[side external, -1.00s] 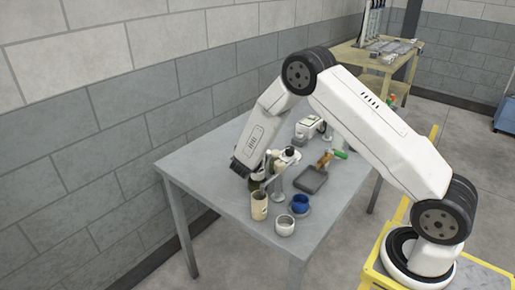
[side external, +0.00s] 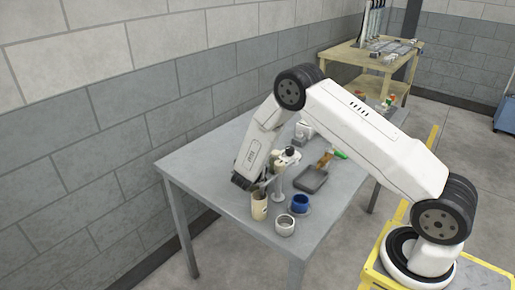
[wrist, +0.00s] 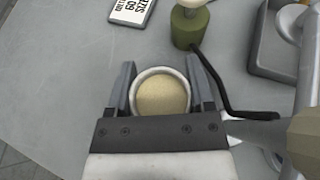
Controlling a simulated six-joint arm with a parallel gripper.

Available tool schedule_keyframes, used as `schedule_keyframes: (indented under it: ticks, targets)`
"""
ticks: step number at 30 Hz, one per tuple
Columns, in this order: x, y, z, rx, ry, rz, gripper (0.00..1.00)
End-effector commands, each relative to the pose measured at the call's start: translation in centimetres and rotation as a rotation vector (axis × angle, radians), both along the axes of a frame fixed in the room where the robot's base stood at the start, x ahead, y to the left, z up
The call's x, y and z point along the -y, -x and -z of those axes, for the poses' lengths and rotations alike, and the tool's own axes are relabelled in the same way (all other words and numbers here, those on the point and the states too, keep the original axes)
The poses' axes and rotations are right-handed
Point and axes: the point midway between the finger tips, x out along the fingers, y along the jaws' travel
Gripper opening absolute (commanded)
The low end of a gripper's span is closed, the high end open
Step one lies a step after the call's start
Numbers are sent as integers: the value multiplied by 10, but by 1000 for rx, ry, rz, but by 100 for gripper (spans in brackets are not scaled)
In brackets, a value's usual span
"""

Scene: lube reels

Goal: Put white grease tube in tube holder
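In the wrist view my gripper (wrist: 161,72) has its two fingers apart, on either side of a round thing with a pale rim and beige inside (wrist: 161,93). It is seen end-on and I cannot tell whether it is the white grease tube; no gap to the fingers is clear. In the side view my gripper (side external: 244,181) is low over the table, behind and left of a tan cup (side external: 259,207). I cannot tell which thing is the tube holder. An olive container with a pale top (wrist: 188,28) stands beyond the fingertips.
A pole stand (side external: 282,178) is close to the right of my gripper. A grey tray (side external: 311,181), a blue cup (side external: 300,203) and a grey-white cup (side external: 285,226) are near. A size card (wrist: 133,10) lies beyond the left finger. The left table corner (side external: 180,170) is clear.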

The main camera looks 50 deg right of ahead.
Motion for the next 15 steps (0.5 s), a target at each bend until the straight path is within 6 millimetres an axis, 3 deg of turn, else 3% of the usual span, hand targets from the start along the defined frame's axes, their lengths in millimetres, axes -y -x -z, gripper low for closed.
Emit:
schedule_keyframes:
  ticks: [1,2,3,15]
  targets:
    - [0,0,0,0,0,0,87]
    - [0,0,0,0,0,0,97]
    - [0,0,0,0,0,0,100]
    - [0,0,-4,1,0,0,100]
